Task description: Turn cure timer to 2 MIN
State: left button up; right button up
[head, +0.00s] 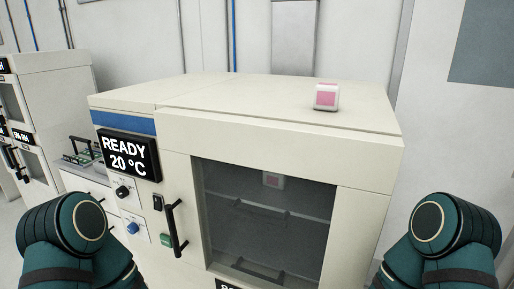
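A cream oven-like cabinet (290,137) fills the middle of the head view. Its left front panel carries a black dial (122,192) on a white label and a blue dial (133,228) on another label below it. The print on both labels is too small to read, so I cannot tell which is the cure timer or where it points. A display (130,157) above them reads READY 20 °C. My teal arm parts show at both lower corners, but neither gripper is in view.
A black door handle (175,228), a dark rocker switch (157,203) and a green button (166,240) sit right of the dials. The windowed door (268,215) looks shut. A pink-and-white block (327,96) stands on top. Another cabinet (50,90) stands at left.

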aim_at(133, 228)
jog(key=j+u, duration=0.35)
jog(key=j, duration=0.2)
jog(key=j+u, duration=0.1)
jog(key=u, duration=0.3)
